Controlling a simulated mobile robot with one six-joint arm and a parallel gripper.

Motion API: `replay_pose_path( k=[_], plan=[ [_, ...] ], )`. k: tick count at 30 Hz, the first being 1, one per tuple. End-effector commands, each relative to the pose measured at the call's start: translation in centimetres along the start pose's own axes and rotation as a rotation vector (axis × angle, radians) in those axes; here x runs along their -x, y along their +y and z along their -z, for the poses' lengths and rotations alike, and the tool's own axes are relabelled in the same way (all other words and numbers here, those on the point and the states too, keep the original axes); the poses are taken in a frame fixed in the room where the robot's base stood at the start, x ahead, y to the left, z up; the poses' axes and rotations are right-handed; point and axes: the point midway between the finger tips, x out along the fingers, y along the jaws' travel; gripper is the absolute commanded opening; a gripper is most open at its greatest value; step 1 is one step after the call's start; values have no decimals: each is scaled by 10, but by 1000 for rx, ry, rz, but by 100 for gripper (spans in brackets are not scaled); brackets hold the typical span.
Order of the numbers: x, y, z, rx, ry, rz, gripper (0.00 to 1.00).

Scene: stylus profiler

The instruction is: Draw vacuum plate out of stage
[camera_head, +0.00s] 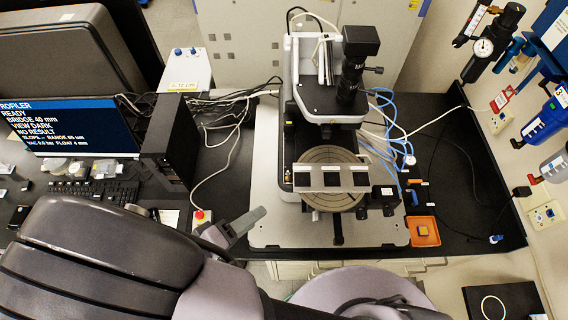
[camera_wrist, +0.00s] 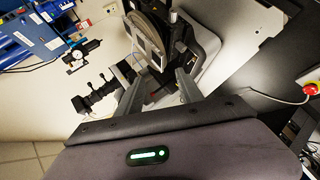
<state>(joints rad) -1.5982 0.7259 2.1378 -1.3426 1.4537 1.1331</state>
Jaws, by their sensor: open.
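The profiler's round stage (camera_head: 331,155) is a grooved grey-tan disc under the measuring head. A light rectangular plate (camera_head: 312,178) with several dark squares lies across its front half; I take this to be the vacuum plate. In the wrist view, the disc (camera_wrist: 151,22) and the plate (camera_wrist: 139,36) appear tilted, beyond my fingertips. My gripper (camera_head: 240,224) is left of and in front of the stage, apart from it. In the wrist view, my gripper (camera_wrist: 158,88) has its two fingers spread with nothing held. The plate's underside is hidden.
The measuring head and black camera tube (camera_head: 352,75) stand above the stage's back. A red emergency button (camera_head: 200,216) sits left of my gripper. An orange tray (camera_head: 423,231) lies right of the base plate. Blue tubes (camera_head: 385,125) run at the right.

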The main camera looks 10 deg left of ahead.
Motion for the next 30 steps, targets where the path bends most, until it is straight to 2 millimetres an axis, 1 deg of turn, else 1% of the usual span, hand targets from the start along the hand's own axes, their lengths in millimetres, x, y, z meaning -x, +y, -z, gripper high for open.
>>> replay_pose_path(
  k=[3, 12, 16, 18, 21, 29, 30],
  plan=[
    [-31, -4, -2, 1, -5, -1, 44],
    [-114, -3, -3, 1, -8, 0, 44],
    [-141, -2, -3, 1, -8, 2, 44],
    [-151, -1, -2, 1, -7, 1, 44],
    [-160, -1, -2, 1, -5, 2, 44],
    [-162, 0, -1, 1, -3, 2, 44],
    [-162, 0, -1, 1, -3, 2, 42]
  ],
)
